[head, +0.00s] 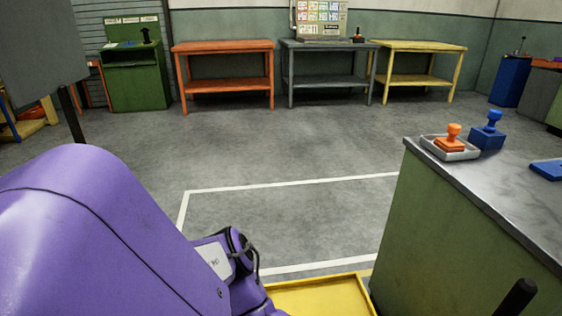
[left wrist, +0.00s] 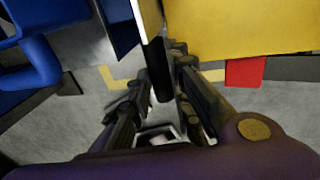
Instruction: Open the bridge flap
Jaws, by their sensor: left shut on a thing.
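A yellow panel with a raised rim (head: 320,297), which looks like the bridge flap, shows at the bottom of the head view, beside the green counter. Its tilt is hard to judge. In the left wrist view a large yellow surface (left wrist: 240,28) fills the upper right, with a thin pale edge near the fingers. My left gripper (left wrist: 165,78) is shut on a dark bar-like handle (left wrist: 160,72) by that edge. In the head view my purple arm hides the left gripper and the handle. My right gripper is in neither view.
A green counter (head: 425,235) stands at the right, with an orange stamp (head: 452,138) in a tray and a blue stamp (head: 490,132). A grey panel on a post (head: 40,50) is at the left. Open floor with white lines (head: 290,182) lies ahead, before several workbenches.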

